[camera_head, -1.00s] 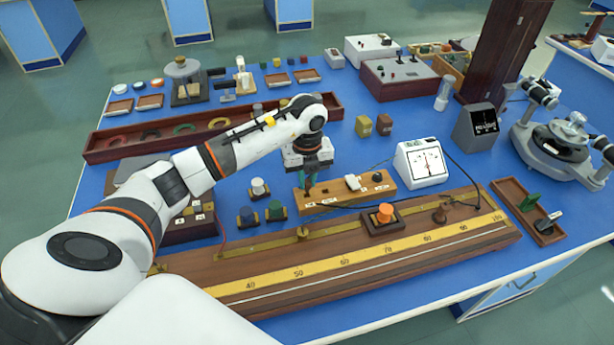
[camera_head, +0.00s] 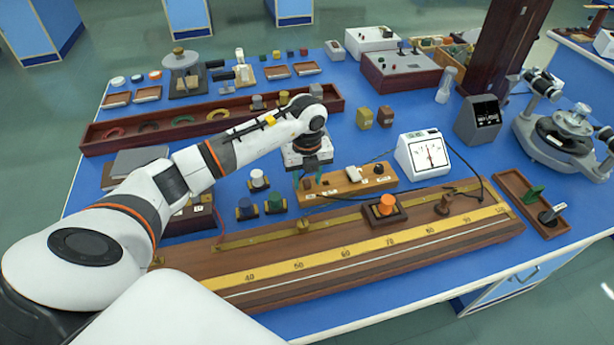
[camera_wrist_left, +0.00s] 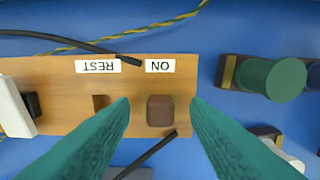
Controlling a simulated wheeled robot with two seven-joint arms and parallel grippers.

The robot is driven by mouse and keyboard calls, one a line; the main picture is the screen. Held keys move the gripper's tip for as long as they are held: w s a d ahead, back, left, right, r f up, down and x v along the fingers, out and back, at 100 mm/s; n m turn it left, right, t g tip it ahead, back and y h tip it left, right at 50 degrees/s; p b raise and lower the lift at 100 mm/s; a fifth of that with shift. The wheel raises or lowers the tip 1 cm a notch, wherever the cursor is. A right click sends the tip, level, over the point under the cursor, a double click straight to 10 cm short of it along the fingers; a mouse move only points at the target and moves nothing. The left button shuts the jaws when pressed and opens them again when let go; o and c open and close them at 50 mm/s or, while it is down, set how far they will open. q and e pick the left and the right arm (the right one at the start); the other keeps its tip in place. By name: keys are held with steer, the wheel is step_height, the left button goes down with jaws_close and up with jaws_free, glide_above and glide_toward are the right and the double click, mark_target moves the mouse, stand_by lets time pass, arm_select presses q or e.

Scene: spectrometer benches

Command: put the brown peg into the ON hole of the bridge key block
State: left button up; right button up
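The bridge key block (camera_head: 332,184) is a light wooden bar on the blue bench; in the left wrist view it (camera_wrist_left: 60,75) carries REST and ON labels. The square brown peg (camera_wrist_left: 160,110) stands in the block beside the ON label (camera_wrist_left: 160,66), where the ON hole lies. How deep it sits I cannot tell. The REST hole (camera_wrist_left: 100,103) is empty. My left gripper (camera_head: 309,181) is over the block's left end. Its green fingers (camera_wrist_left: 160,103) are open, one on each side of the peg, with gaps to both. My right gripper is not in view.
A black lead (camera_wrist_left: 145,158) passes close to the peg. A green-topped part (camera_wrist_left: 270,78) stands near the block's ON end. A white meter (camera_head: 424,154) is to the right. The long scale board (camera_head: 330,255) with an orange knob (camera_head: 386,205) lies in front.

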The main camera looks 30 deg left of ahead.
arm_select(q)
step_height(320, 180, up, 12)
steer(key=b, duration=0.1)
stand_by(0.6)
stand_by(0.4)
